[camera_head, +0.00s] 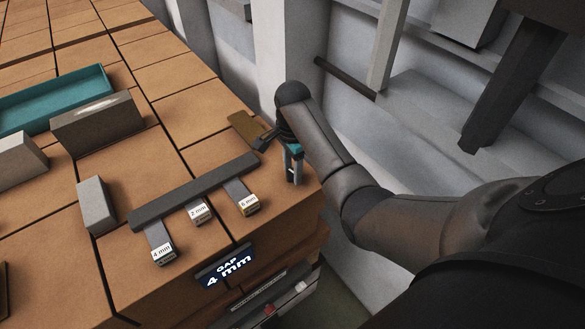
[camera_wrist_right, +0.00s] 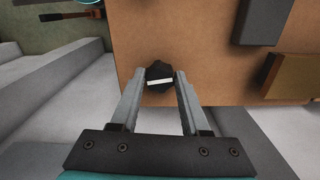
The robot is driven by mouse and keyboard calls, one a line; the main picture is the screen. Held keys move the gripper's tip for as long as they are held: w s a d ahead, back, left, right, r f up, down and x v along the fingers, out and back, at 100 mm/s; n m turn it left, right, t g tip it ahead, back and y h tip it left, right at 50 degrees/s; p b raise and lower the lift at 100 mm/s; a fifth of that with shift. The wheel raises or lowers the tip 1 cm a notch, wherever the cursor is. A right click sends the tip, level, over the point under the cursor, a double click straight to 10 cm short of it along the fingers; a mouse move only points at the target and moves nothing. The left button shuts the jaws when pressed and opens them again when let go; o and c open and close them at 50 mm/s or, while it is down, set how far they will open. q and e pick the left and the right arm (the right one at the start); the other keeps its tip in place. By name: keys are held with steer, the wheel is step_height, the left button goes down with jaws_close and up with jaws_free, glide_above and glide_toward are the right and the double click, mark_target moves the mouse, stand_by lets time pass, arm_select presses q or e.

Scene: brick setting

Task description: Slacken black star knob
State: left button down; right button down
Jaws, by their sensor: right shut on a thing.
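The black star knob (camera_wrist_right: 159,72) is at the middle of the right wrist view, near the edge of the brown tiled worktop, with a white mark across it. My right gripper (camera_wrist_right: 160,76) has one finger on either side of the knob and is shut on it. In the head view my right gripper (camera_head: 294,178) points down at the worktop's right corner, and the knob is too hidden there to make out. My left gripper is not in view.
A dark bar (camera_head: 190,192) with tabs labelled 4 mm, 2 mm and 6 mm lies left of my right gripper. A brass-coloured block (camera_head: 245,127) is close behind it. A teal tray (camera_head: 50,98) stands farther left.

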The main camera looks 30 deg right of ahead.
steer(key=n, duration=0.7)
steer(key=shift+d, duration=0.1)
steer(key=n, duration=0.4)
steer(key=shift+n, duration=2.1)
steer(key=shift+c, duration=1.9)
jaws_free()
steer(key=shift+s, duration=0.1)
